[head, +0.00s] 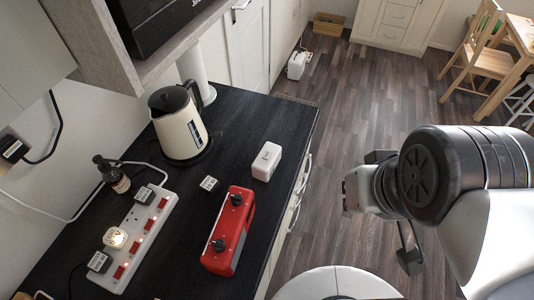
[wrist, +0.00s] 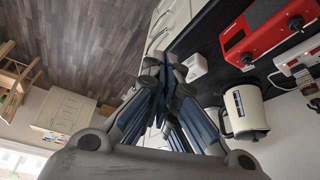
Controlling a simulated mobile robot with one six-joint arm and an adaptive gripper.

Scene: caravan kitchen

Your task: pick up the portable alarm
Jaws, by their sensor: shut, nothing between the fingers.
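A small white box (head: 267,161) with faint lettering on top stands on the dark counter near its front edge. It looks like the portable alarm, but I cannot read the label surely. It also shows in the wrist view (wrist: 195,67), just right of my fingertips. My gripper (wrist: 165,68) is shut and empty. In the head view my gripper (head: 353,190) hangs over the floor, to the right of the counter and apart from the box.
A red device (head: 229,231) with black knobs lies in front of the white box. A cream kettle (head: 180,125) stands behind left.

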